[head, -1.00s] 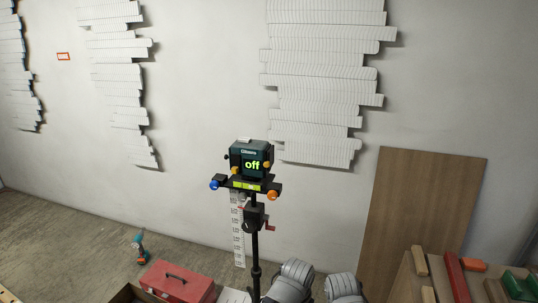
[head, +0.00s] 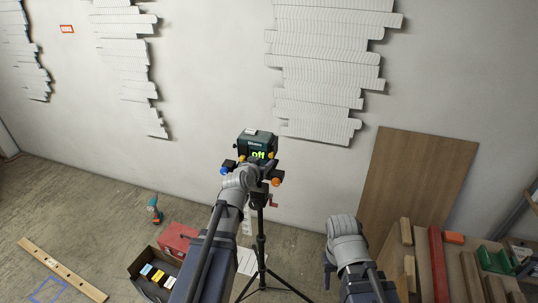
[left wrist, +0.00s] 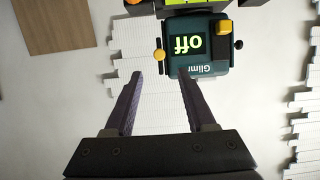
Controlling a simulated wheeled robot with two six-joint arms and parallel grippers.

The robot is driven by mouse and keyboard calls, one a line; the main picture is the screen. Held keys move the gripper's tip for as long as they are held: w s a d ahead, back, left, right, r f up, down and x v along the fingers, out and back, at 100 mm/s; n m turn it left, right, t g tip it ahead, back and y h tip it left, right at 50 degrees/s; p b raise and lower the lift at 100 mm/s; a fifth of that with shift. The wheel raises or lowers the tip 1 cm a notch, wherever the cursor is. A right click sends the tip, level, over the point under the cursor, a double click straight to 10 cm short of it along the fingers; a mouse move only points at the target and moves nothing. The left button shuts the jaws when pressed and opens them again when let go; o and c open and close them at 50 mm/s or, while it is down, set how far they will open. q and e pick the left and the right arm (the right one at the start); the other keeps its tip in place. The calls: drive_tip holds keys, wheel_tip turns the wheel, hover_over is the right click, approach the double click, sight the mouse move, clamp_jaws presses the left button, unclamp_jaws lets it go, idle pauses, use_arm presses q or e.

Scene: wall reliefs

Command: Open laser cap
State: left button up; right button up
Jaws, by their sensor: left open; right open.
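The laser level (head: 257,147) is a dark teal box on a tripod (head: 261,240) in front of the wall, its display reading "off". In the left wrist view the laser level (left wrist: 198,52) appears upside down, with an orange-yellow knob and a black knob on its sides. I cannot make out a separate cap. My left gripper (left wrist: 160,75) is open and empty, its fingertips close to the box's top edge; whether the right one touches it is unclear. In the head view my left wrist covers the lower part of the laser level. My right gripper is not in view.
A red toolbox (head: 177,240) and an open box (head: 150,278) of small packs stand on the floor at left. A brown board (head: 415,185) leans on the wall at right. White slatted reliefs (head: 325,70) hang above. A bench with coloured bars (head: 438,265) is at lower right.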

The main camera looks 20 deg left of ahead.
sight(271, 156)
use_arm(q)
drive_tip(key=b+x, duration=0.3)
drive_tip(key=x, duration=0.4)
drive_tip(key=shift+w+f, duration=0.25)
drive_tip(key=shift+w, duration=0.1)
clamp_jaws()
idle(1.1)
